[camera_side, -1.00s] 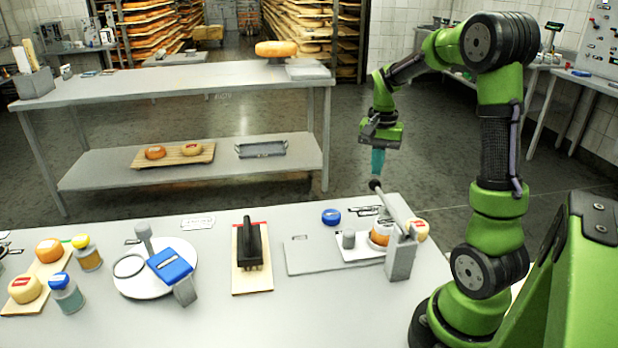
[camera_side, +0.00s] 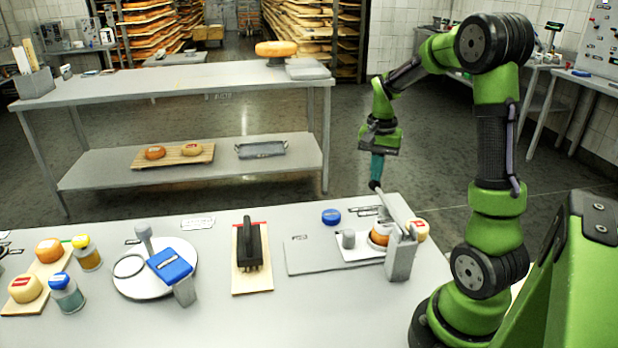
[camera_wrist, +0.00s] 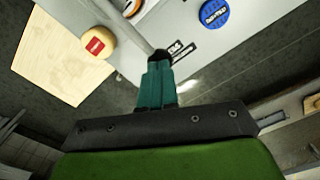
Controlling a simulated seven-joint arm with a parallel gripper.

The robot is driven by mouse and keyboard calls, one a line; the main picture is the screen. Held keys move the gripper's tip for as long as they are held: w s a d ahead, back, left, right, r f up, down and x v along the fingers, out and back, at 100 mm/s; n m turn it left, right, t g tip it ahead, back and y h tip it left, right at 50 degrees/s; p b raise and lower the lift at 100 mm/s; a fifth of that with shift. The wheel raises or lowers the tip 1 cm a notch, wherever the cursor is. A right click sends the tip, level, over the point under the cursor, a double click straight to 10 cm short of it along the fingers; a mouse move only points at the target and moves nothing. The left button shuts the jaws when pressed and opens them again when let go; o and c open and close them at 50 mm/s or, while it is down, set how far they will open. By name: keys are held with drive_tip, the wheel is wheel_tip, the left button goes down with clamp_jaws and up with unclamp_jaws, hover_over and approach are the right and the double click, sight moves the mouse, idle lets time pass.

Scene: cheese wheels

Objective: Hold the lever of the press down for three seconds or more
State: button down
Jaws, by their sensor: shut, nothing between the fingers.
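The press (camera_side: 402,256) stands at the right end of the front table, with a grey post and a grey lever (camera_side: 397,207) that slants up to a dark knob (camera_side: 374,185). A cheese wheel (camera_side: 381,234) sits under the lever. My gripper (camera_side: 377,182) is shut and empty, pointing down, with its teal fingertips at the knob; I cannot tell whether they touch. In the wrist view, the fingertips (camera_wrist: 161,62) overlap the dark knob at the lever's end, and the lever (camera_wrist: 122,22) runs up and left from there.
A blue lid (camera_side: 331,216) lies left of the lever. Another small cheese (camera_side: 420,230) is behind the press post. A black brush-like tool (camera_side: 250,246) on a board and a round white plate (camera_side: 130,283) are further left on the table.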

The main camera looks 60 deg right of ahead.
drive_tip(key=shift+f, duration=1.75)
idle(5.8)
